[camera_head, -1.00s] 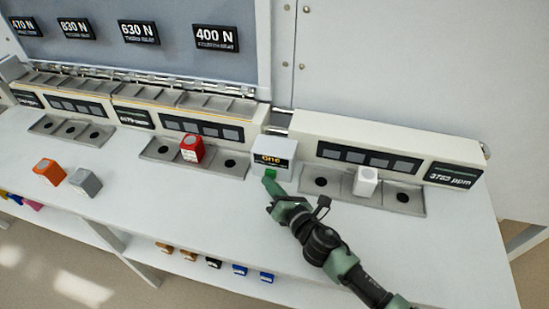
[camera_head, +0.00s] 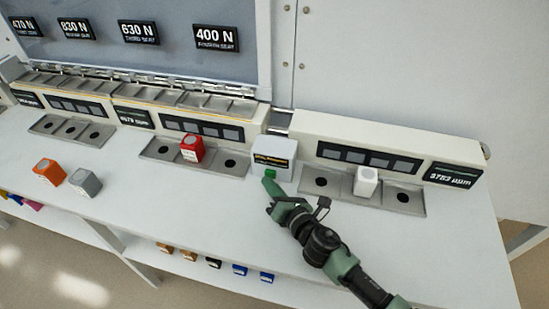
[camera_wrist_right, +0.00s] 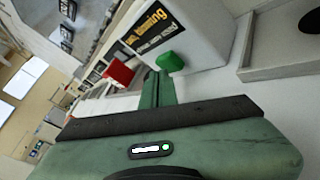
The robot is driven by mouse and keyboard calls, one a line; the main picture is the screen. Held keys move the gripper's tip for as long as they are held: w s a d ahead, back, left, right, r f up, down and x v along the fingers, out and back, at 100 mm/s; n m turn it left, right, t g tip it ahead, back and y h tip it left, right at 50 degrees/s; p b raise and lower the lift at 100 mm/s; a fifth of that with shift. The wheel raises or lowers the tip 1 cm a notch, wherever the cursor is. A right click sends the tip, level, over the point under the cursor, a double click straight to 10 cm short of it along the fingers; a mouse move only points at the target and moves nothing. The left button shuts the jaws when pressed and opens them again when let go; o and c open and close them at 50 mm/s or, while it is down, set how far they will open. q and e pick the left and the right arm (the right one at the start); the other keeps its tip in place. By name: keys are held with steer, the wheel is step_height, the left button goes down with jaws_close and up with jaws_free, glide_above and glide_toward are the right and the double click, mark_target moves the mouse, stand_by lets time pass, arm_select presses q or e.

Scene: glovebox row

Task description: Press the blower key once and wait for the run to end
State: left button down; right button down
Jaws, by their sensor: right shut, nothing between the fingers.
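The blower unit is a small white box (camera_head: 274,152) with a dark display on top of its front; it stands between two long consoles. Its green key (camera_head: 270,173) is low on the front, and it shows larger in the wrist view (camera_wrist_right: 170,62). My right gripper (camera_head: 270,186) is shut and empty, its tips right at the key; I cannot tell whether they touch it. In the wrist view its fingers (camera_wrist_right: 157,85) point at the box beside the key. The display (camera_wrist_right: 150,27) carries yellow text that seems to read "running". My left gripper is not in view.
A red block (camera_head: 192,149) and a white block (camera_head: 366,182) sit in grey socket trays either side of the box. An orange block (camera_head: 49,172) and a grey block (camera_head: 85,182) stand on the bench at left. The bench front is clear.

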steer(key=shift+s+a, duration=0.1)
steer(key=shift+s, duration=0.25)
steer(key=shift+s+a, duration=0.3)
steer(key=shift+s, duration=0.65)
steer(key=shift+s+a, duration=0.35)
steer(key=shift+s, duration=0.6)
steer(key=shift+s+a, duration=0.3)
steer(key=shift+s, duration=0.65)
